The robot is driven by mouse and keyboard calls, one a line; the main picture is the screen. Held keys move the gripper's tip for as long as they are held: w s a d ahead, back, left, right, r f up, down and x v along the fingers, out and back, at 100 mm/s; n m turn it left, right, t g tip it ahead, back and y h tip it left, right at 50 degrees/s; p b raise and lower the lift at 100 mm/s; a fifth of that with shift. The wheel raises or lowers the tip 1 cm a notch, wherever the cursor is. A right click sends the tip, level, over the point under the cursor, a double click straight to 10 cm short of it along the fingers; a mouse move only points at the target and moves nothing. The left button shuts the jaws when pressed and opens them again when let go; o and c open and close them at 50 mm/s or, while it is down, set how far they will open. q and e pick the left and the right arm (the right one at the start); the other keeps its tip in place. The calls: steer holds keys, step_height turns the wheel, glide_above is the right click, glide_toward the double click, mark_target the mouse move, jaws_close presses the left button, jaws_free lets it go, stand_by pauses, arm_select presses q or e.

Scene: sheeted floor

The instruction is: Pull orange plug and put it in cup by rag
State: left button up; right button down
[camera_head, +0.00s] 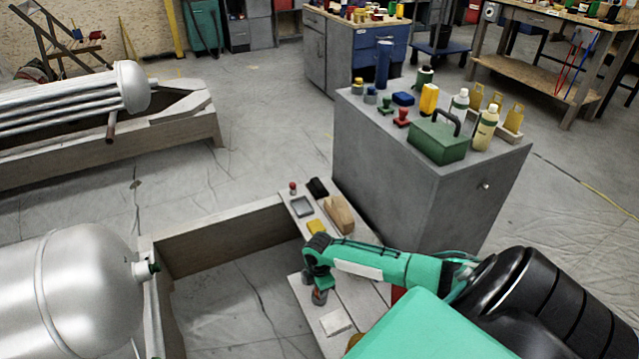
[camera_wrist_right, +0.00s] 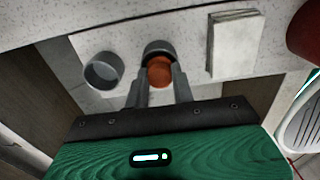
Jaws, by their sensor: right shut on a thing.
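My right gripper (camera_head: 318,290) points down over the near plank; its fingers also show in the right wrist view (camera_wrist_right: 158,82). It is shut on the orange plug (camera_wrist_right: 160,72), whose round end shows between the fingers. A dark grey round cup (camera_wrist_right: 160,47) is right behind the plug, partly hidden by it. I cannot tell whether the plug is inside this cup or in front of it. A second grey cup (camera_wrist_right: 103,71) stands to the left, open and apparently empty. The folded white rag (camera_wrist_right: 235,44) lies to the right of the cups and shows on the plank (camera_head: 335,321). My left gripper is not in view.
A yellow block (camera_head: 317,227), a wooden block (camera_head: 339,214) and a grey square tray (camera_head: 301,207) lie on the plank beyond my gripper. A grey cabinet (camera_head: 400,175) with bottles and a green toolbox (camera_head: 438,141) stands behind. A silver tank (camera_head: 75,290) is at the left.

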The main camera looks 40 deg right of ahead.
steer(key=shift+f, duration=0.2)
steer(key=c, duration=1.1)
jaws_free()
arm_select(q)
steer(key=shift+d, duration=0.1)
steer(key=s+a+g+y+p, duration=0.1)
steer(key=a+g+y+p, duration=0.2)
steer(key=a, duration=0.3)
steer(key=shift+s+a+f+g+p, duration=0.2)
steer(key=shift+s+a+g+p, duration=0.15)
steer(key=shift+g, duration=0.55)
arm_select(e)
step_height(320, 180, up, 14)
steer(key=shift+f, duration=0.15)
